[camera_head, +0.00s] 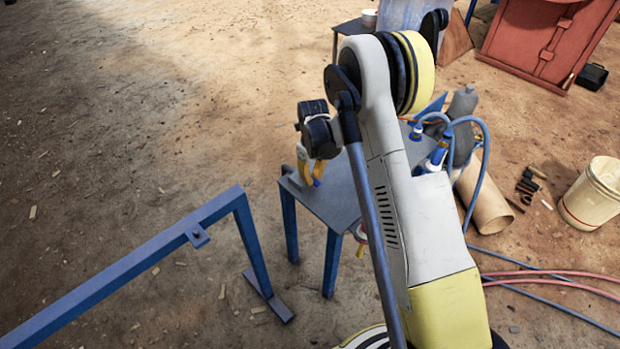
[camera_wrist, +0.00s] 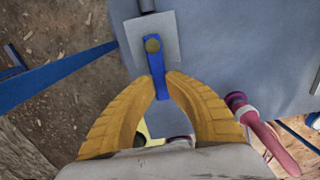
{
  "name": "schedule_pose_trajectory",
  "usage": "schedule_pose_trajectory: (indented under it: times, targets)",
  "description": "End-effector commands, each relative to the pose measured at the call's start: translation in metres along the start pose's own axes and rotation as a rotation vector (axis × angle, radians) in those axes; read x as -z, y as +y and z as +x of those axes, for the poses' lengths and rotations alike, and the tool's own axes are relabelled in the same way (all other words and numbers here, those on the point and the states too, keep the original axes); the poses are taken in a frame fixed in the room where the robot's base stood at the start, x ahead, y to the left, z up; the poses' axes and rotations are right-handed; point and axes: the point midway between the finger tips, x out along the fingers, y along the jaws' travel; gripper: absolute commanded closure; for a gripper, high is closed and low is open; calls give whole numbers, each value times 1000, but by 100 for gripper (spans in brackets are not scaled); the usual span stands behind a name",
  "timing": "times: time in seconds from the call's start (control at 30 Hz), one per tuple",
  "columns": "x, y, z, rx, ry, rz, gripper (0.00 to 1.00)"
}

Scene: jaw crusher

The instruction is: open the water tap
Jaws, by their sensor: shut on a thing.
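The water tap shows in the wrist view as a blue lever (camera_wrist: 157,68) with a brass-coloured round nut (camera_wrist: 153,45) at its far end, over a pale square plate. My gripper (camera_wrist: 162,78) has its yellow fingers closed on the near part of the blue lever, one fingertip on each side. The lever points from the nut toward my gripper. In the head view my gripper (camera_head: 311,178) is at the left end of the grey table (camera_head: 335,195). The tap cannot be made out there.
Blue hoses (camera_head: 482,165) and a grey bottle (camera_head: 462,118) are behind my arm. A pink hose with a purple fitting (camera_wrist: 238,102) lies right of my fingers. A blue frame (camera_head: 150,268) stands at left. A cardboard tube (camera_head: 487,203) and bucket (camera_head: 594,193) are at right.

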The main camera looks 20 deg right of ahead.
Motion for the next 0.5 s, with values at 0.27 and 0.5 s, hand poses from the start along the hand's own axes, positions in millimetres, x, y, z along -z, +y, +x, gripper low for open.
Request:
schedule_pose_trajectory:
  times: [0.27,0.5]
  targets:
    - [1,0,2,-2,3,7,100]
    - [1,0,2,-2,3,6,74]
